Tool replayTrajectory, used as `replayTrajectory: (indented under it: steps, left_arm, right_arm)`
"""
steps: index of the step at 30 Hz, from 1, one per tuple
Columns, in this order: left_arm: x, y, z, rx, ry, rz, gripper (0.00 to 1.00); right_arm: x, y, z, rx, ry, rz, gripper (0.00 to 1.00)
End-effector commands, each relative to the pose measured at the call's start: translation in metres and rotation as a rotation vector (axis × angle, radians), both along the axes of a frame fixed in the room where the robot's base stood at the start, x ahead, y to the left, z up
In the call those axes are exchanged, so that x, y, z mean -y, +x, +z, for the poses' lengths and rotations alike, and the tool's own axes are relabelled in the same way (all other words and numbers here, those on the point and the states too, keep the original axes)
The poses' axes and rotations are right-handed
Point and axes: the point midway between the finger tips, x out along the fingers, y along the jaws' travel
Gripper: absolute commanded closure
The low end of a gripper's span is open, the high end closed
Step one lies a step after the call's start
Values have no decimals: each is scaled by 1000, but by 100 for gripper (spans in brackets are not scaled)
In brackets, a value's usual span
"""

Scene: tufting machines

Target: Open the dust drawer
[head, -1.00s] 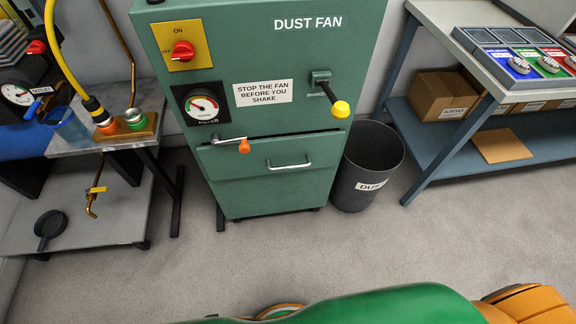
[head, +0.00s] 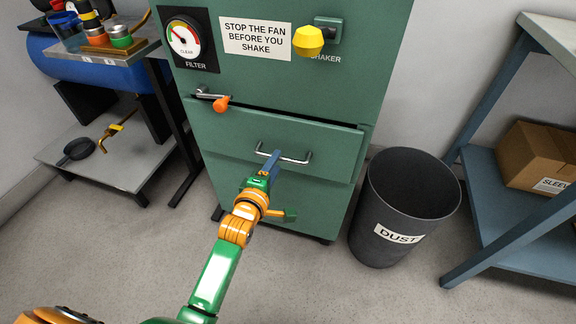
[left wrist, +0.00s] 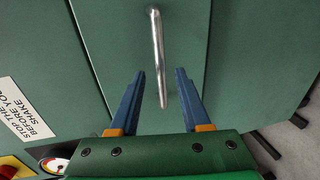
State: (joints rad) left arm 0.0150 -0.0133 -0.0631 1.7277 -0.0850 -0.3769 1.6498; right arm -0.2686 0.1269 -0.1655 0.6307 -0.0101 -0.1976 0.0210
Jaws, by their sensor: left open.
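The dust drawer (head: 225,137) is a green front low in the fan cabinet, with a dark gap along its top edge. Its bar handle (head: 295,159) is silver. The handle also shows in the left wrist view (left wrist: 157,45). My left gripper (head: 270,160) is at the handle, with its fingers open. In the left wrist view my left gripper (left wrist: 159,73) has one blue finger on each side of the bar, apart from it. A latch lever with an orange knob (head: 221,103) sits at the drawer's upper left. My right gripper is not in view.
A grey dust bin (head: 410,200) stands right of the cabinet. A yellow shaker knob (head: 308,41) sticks out above the drawer. A blue shelf unit (head: 500,215) is at the right, a low grey bench shelf (head: 110,165) at the left. Floor before the cabinet is clear.

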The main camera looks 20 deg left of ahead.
Motion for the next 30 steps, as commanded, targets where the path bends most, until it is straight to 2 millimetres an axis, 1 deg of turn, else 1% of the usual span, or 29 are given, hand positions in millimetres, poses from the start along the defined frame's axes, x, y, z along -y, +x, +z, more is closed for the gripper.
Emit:
replayTrajectory:
  steps: [1,2,4,6,10,16,17,18,20,21,22,30]
  left_arm:
    - [0,10,-5,2,4,-1,53]
    - [0,15,-6,1,3,-1,53]
    - [1,24,-8,0,4,-2,53]
    - [1,31,-9,-1,3,-2,53]
    - [1,36,-9,-2,4,-2,53]
    - [1,36,-8,-2,4,-2,53]
    - [1,36,-8,-2,4,-2,61]
    - [1,36,-8,-2,4,-2,72]
    - [2,36,-8,-2,4,-2,88]
    - [2,36,-8,-2,4,-2,99]
    - [2,36,-8,-3,4,-2,100]
    - [2,36,-9,-3,4,-2,100]
  right_arm:
    - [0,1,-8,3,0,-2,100]
    - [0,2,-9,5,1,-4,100]
    - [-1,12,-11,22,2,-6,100]
    - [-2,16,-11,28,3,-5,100]
    - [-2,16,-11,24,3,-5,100]
    - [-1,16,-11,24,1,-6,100]
    - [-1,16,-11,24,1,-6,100]
    - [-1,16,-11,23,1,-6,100]
    - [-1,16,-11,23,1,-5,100]
    - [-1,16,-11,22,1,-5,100]
    - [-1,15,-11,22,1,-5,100]
    - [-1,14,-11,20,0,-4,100]
